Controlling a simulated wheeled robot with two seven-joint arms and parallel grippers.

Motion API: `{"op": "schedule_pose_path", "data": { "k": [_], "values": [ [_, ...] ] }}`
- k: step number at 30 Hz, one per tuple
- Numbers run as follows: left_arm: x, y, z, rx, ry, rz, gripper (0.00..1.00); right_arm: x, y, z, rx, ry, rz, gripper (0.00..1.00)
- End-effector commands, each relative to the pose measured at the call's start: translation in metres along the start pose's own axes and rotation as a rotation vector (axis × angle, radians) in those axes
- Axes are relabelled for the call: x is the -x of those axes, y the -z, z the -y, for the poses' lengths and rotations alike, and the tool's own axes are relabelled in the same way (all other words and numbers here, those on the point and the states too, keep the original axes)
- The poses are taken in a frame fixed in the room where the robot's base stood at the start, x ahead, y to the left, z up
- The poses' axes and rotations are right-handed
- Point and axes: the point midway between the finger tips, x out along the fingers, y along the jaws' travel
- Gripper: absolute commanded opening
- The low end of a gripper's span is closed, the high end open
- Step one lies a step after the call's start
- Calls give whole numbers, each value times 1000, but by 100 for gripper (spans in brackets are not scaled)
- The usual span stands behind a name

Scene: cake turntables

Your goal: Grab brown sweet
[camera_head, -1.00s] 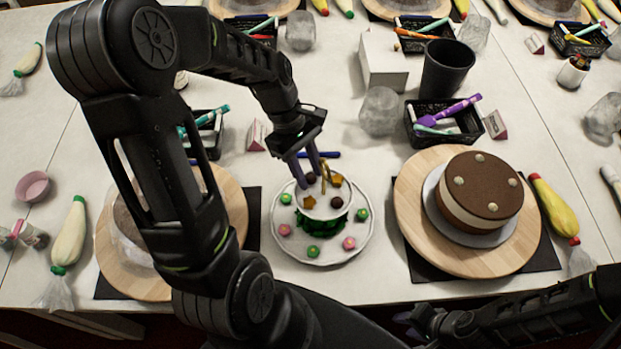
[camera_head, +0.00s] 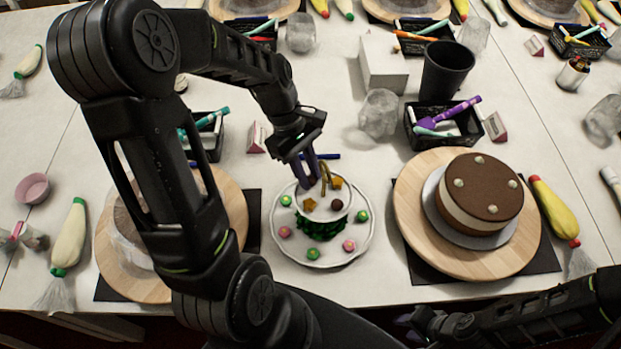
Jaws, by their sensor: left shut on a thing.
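A small white bowl (camera_head: 318,216) stands on a green base (camera_head: 320,229) in the middle of a white plate (camera_head: 285,252). In it are a brown sweet (camera_head: 337,204), yellow star-shaped pieces (camera_head: 309,204) and a gold curved piece (camera_head: 325,175). My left gripper (camera_head: 314,188) points down at the bowl's back left rim. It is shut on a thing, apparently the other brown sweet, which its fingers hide. My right gripper (camera_head: 408,322) is low at the bottom edge, dark and partly hidden; its opening is unclear.
Pink and green sweets (camera_head: 348,245) ring the plate. A brown-topped cake (camera_head: 475,190) sits on a wooden turntable (camera_head: 415,225) to the right. Another turntable (camera_head: 235,205) is partly behind my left arm. A black basket (camera_head: 465,125) and a dark cup (camera_head: 446,70) stand behind.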

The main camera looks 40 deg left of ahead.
Motion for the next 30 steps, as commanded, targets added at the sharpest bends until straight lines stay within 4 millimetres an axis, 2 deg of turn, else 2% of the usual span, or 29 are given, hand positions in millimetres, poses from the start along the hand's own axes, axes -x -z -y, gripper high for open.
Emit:
{"op": "schedule_pose_path", "data": {
  "k": [10,16,22,30],
  "values": [
    [3,-1,0,0,-1,0,0,0,0,0,0,0,0,36],
    [16,-6,-1,-2,-2,-1,0,-1,0,0,0,0,0,36],
    [46,-19,-1,-3,-5,-2,0,-3,0,-1,1,1,-1,36],
    [103,-42,-2,-2,-6,-3,0,-6,1,-2,1,2,-2,36]
  ]
}}
